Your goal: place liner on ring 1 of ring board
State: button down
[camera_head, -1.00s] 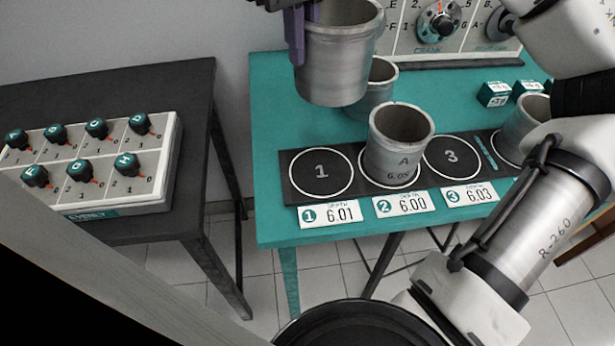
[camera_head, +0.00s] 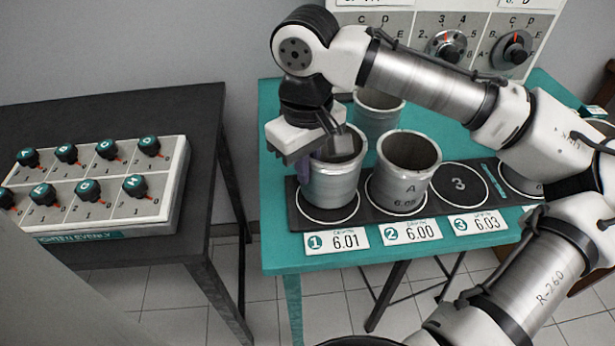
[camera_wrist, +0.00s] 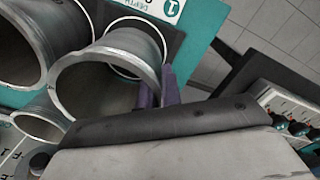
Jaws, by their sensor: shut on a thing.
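My gripper (camera_head: 325,152) points down and is shut on the near-left wall of a grey metal liner (camera_head: 333,188). The liner is upright over ring 1 (camera_head: 328,221) of the black ring board (camera_head: 293,200). Its base appears within the white circle, resting on the board or just above it; I cannot tell which. In the wrist view, the purple fingers (camera_wrist: 159,90) grip the wall of the held liner (camera_wrist: 85,85), and part of the white circle shows beyond its base.
A liner marked A (camera_head: 408,165) stands on ring 2, close right of the held one. Another liner (camera_head: 378,115) stands behind. Ring 3 (camera_head: 459,183) is empty. Number cards (camera_head: 338,241) line the front edge. A knob box (camera_head: 100,185) sits on the dark table at left.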

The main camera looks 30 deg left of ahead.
jog(key=shift+f, duration=1.6)
jog(key=shift+f, duration=0.1)
jog(key=c, duration=1.6)
grip_release()
notch_tip(320, 180, up, 12)
jog(key=shift+s+r, duration=0.1)
jog(key=shift+r, duration=0.05)
